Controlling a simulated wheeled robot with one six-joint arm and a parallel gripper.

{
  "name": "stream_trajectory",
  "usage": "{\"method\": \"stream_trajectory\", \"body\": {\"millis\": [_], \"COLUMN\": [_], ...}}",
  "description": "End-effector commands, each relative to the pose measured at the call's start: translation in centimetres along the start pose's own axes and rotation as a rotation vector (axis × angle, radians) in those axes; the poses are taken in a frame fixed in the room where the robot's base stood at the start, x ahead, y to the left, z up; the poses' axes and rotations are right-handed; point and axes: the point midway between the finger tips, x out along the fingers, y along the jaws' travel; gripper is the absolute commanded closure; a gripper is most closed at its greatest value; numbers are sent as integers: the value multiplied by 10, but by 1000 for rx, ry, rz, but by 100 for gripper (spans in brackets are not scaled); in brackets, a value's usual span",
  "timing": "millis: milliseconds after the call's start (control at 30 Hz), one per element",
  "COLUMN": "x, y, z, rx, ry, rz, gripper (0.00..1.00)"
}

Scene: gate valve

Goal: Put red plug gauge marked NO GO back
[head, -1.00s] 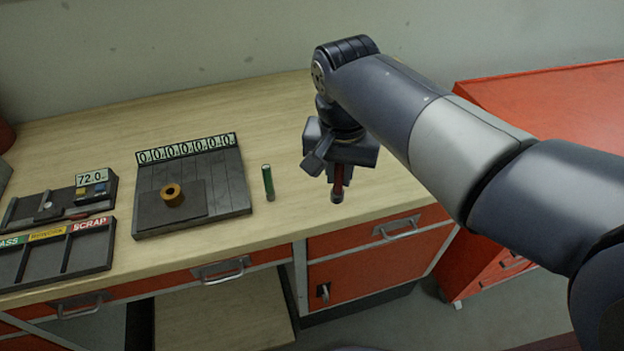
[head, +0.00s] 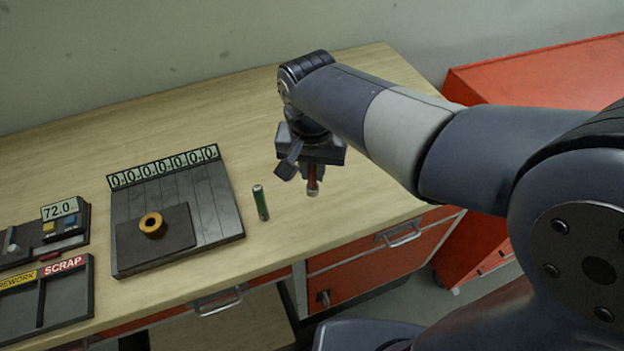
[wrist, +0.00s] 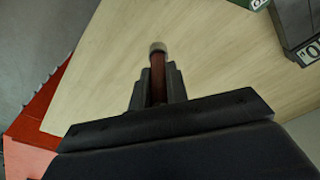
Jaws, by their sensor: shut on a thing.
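My gripper (head: 312,180) is shut on the red plug gauge (head: 313,188), which hangs upright below the jaws. In the wrist view the red gauge (wrist: 157,75) sits between the fingers, its pale metal end pointing away. No marking on it can be read. Its lower end is over the wooden bench; whether it touches the top I cannot tell. No holder for the red gauge can be made out.
A dark grooved plate (head: 215,200) with a row of number displays carries a brass ring (head: 152,225). A 72.0 display unit (head: 60,209) and a REWORK/SCRAP tray (head: 92,300) stand at the left. A red cabinet (head: 540,75) is right. The bench behind my gripper is clear.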

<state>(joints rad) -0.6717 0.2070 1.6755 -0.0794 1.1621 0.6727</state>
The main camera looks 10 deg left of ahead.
Motion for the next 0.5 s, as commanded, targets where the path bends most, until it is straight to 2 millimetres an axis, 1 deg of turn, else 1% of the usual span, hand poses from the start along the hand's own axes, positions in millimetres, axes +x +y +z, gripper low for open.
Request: {"method": "stream_trajectory", "body": {"millis": [100,233,333,500], "x": [17,33,37,37], "y": [1,0,0,0], "z": [3,4,5,5], "rx": [-1,-1,0,0], "ry": [-4,-2,-1,0], "rz": [3,2,1,1], "gripper": [100,100,100,100]}}
